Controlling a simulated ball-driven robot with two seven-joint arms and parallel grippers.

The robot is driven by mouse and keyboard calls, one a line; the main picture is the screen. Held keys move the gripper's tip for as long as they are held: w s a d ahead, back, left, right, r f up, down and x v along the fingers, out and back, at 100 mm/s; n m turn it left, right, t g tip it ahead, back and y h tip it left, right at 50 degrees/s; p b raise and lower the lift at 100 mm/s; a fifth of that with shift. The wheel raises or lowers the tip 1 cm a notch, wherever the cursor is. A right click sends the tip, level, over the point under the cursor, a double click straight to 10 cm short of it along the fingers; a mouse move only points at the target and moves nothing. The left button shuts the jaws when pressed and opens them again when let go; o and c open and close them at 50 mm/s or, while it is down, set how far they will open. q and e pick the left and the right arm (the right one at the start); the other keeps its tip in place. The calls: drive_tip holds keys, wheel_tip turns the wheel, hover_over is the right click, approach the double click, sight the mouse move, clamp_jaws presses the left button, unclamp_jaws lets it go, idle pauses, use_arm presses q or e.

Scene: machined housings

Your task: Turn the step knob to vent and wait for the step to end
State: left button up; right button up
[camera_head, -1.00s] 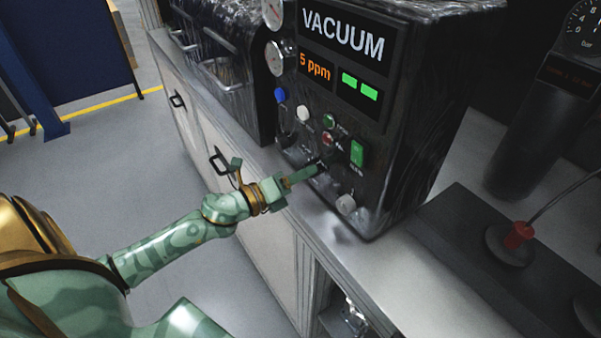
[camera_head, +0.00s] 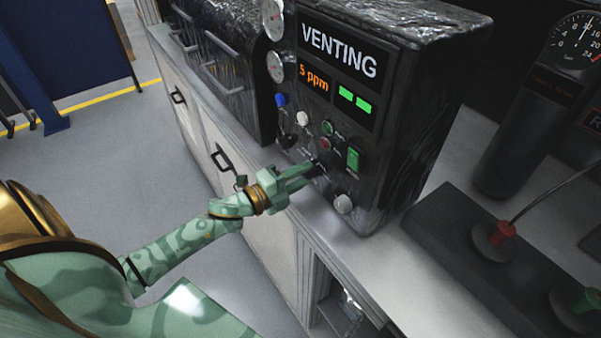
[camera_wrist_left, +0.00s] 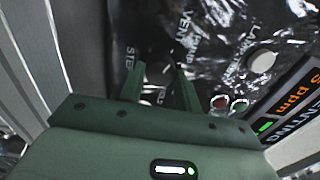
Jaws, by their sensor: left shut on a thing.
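The dark control unit (camera_head: 400,110) stands on the bench, and its display (camera_head: 339,51) reads VENTING. A smaller readout (camera_head: 313,78) shows 5 ppm beside two lit green bars. My left gripper (camera_head: 312,168) reaches the lower part of the front panel and is shut on the step knob (camera_head: 321,161), a small dark knob mostly hidden by the fingers. In the left wrist view my left gripper (camera_wrist_left: 161,80) points at the panel, among the letters STEP, VENT, PUMP and HOLD. The knob's pointer cannot be made out there. My right gripper is not in view.
Close by on the panel are a green rocker switch (camera_head: 354,159), a pale knob (camera_head: 343,204), a red button (camera_head: 325,144) and a green button (camera_head: 327,128). A dark cylinder with a gauge (camera_head: 530,110) and a plate with a red fitting (camera_head: 501,231) stand to the right.

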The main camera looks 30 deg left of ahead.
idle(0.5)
use_arm(q)
drive_tip(key=o, duration=1)
drive_tip(key=shift+c, duration=0.2)
drive_tip(key=shift+s+a, duration=0.1)
drive_tip(key=b+v, duration=0.1)
drive_tip(key=v, duration=1.5)
drive_tip(key=shift+f+n, duration=0.1)
drive_tip(key=shift+n, duration=0.2)
